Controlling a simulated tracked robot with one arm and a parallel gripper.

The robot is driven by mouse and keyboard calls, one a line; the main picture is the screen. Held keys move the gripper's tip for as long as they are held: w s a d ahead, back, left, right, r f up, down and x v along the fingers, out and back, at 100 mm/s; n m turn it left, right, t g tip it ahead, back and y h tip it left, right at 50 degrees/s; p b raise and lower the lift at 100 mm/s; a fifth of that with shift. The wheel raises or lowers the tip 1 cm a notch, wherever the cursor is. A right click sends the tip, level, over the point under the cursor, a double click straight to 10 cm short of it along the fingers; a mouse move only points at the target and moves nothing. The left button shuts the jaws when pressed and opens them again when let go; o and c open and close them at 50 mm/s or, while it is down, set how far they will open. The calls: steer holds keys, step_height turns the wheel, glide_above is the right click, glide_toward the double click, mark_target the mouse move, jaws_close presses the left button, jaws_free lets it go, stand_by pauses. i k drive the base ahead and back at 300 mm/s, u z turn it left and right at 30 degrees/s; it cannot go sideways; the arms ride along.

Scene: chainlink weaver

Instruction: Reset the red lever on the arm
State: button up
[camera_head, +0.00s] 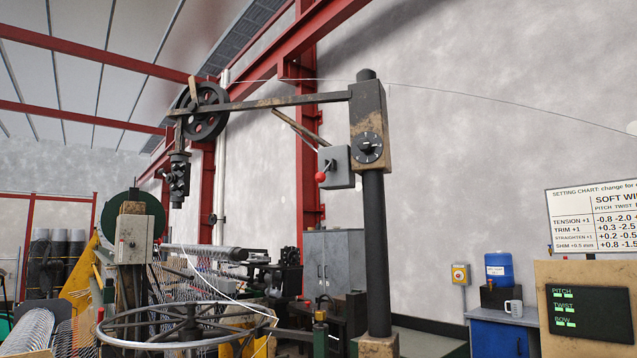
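The red lever is a small rod with a red ball knob (321,176) on the left side of a grey switch box (339,168). The box is fixed beside the head of a dark upright post (374,240). A horizontal arm (290,101) reaches left from the post head to a spoked pulley wheel (205,111). The lever's rod rises from the ball toward the right, against the box. My gripper is not in view, so its state and its distance from the lever do not show.
A large spoked reel (188,323) and weaving machinery fill the lower left. A setting chart (597,217) and a display panel (588,315) stand at the right. A mug (514,308) sits on a blue cabinet (499,338).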

mark_target(320, 177)
steer(key=u, duration=0.6)
steer(key=i, duration=2.2)
steer(key=z, duration=0.35)
